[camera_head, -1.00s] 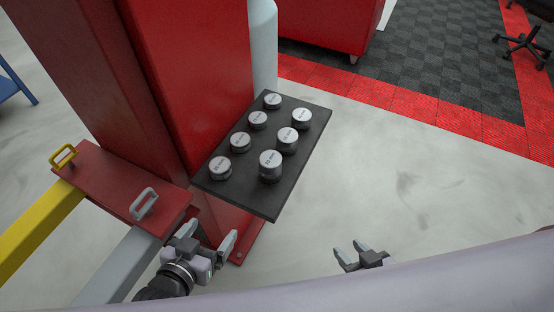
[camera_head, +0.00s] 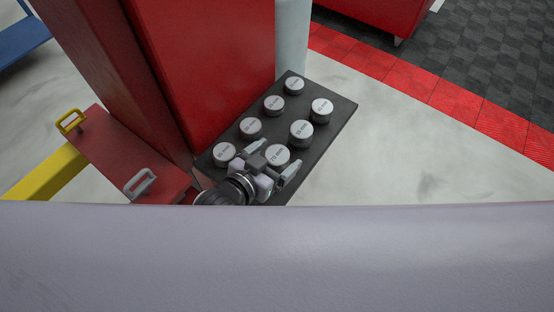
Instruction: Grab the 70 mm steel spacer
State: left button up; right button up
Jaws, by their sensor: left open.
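The 70 mm steel spacer (camera_head: 277,153) is a short silver cylinder at the near right corner of a dark tray (camera_head: 341,113). Its label looks like 70 mm. My left gripper (camera_head: 280,157) is open over the near end of the tray. Its fingers appear on either side of this spacer, and the gripper body covers the spacer's near part. I cannot tell whether the fingers touch it or how high they are. My right gripper is not in view.
Several other labelled spacers stand in two rows on the tray, including one close behind (camera_head: 301,131) and one at left (camera_head: 224,152). A red post (camera_head: 215,70) rises beside the tray. Open grey floor (camera_head: 400,150) lies to the right.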

pick_arm(q)
jog(key=shift+x, duration=1.3)
jog(key=shift+r, duration=0.1)
jog(key=c, duration=1.4)
